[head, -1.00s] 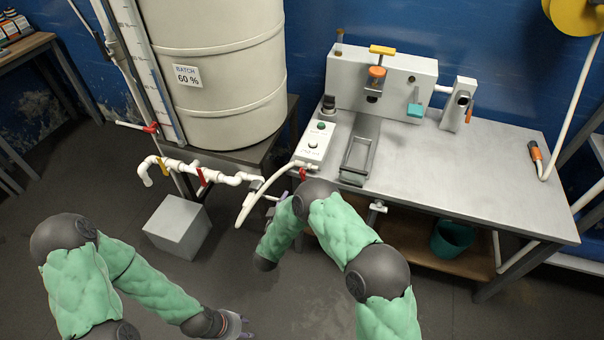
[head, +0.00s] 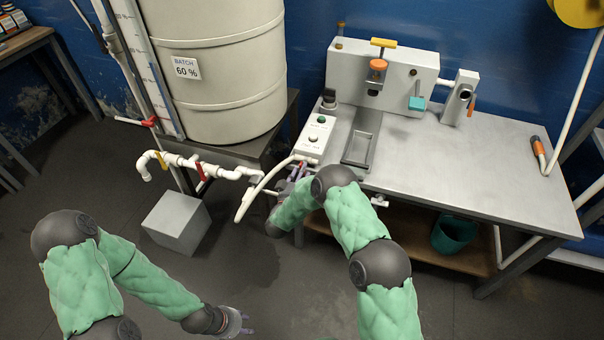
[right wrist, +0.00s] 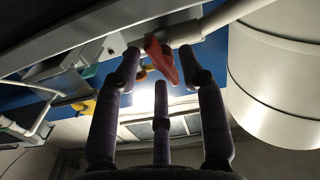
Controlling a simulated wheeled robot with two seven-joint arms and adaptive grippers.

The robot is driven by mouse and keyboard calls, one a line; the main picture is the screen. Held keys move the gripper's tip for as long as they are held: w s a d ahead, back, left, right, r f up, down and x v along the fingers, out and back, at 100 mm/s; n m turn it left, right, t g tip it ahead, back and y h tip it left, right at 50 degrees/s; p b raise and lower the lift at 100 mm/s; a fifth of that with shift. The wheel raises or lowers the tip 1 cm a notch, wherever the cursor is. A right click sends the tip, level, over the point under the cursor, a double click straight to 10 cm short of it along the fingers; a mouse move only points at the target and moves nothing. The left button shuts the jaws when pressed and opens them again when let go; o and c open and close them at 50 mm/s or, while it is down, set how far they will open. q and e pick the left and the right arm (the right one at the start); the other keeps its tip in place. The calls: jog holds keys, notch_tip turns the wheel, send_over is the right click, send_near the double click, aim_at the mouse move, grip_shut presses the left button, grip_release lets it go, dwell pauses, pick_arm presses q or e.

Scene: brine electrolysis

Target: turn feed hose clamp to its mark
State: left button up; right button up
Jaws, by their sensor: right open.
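A red lever (right wrist: 163,62) on a white fitting, probably the feed hose clamp, shows in the right wrist view between my finger tips. My right gripper (right wrist: 162,78) is open, its purple fingers spread around and below the lever; I cannot tell whether any finger touches it. In the head view my right gripper (head: 296,171) is at the table's front left corner, where it and my arm hide the lever. The white hose (head: 262,185) curves down beside it. My left gripper (head: 238,323) hangs low over the floor; its opening is unclear.
A white pipe run with a red valve handle (head: 201,172) and a yellow one (head: 162,160) lies to the left, under the big tank (head: 222,95). A control box (head: 316,136) and a tray (head: 361,148) are on the steel table (head: 470,165). A grey block (head: 176,222) stands on the floor.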

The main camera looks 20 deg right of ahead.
jog(key=shift+w+d, duration=0.3)
jog(key=shift+w, duration=0.2)
grip_shut()
jog(key=shift+m+b, duration=0.3)
jog(key=m+b, duration=0.2)
jog(key=m, duration=0.4)
jog(key=m+b, duration=0.3)
jog(key=m, duration=0.3)
jog(key=m+b, duration=0.2)
jog(key=m, duration=0.5)
jog(key=shift+a+f, duration=0.1)
jog(key=shift+f, duration=0.2)
jog(key=shift+m, duration=0.3)
